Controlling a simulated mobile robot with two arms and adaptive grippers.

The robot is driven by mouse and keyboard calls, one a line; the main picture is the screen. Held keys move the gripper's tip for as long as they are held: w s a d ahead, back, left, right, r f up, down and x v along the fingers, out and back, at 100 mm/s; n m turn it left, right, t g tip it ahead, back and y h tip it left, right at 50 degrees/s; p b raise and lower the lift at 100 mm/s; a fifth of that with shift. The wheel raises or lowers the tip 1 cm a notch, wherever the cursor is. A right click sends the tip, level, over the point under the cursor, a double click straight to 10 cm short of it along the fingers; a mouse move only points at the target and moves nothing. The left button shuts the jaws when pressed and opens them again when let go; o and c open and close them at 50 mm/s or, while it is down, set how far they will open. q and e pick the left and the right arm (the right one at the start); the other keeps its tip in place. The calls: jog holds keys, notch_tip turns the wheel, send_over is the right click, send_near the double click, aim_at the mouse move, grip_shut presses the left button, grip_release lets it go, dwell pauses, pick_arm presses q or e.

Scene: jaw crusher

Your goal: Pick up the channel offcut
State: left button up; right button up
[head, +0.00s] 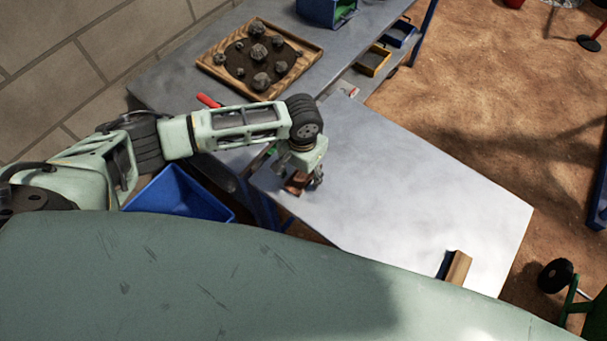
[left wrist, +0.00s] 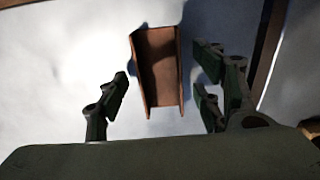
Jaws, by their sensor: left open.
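The channel offcut (left wrist: 158,66) is a short rust-brown piece with a U-shaped section. In the left wrist view it lies on the pale table top, between and just ahead of the fingers of my left gripper (left wrist: 160,88). Clear gaps show on both sides of it, so the gripper is open and not holding it. In the head view my left gripper (head: 304,181) points down at the table's left part, and the offcut (head: 295,184) shows partly hidden beside the fingers. My right gripper is not in view.
The grey table (head: 420,190) is mostly bare. A brown and blue piece (head: 457,268) sits near its front edge. A wooden tray of rocks (head: 213,60) stands on the bench behind. A blue bin (head: 175,192) is below my left arm. A red-handled tool (head: 208,100) lies behind the arm.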

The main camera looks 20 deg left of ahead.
pick_arm(q)
jog(key=c, duration=1.5)
grip_shut()
jog(key=shift+w+r, duration=0.1)
jog(key=shift+r, duration=0.1)
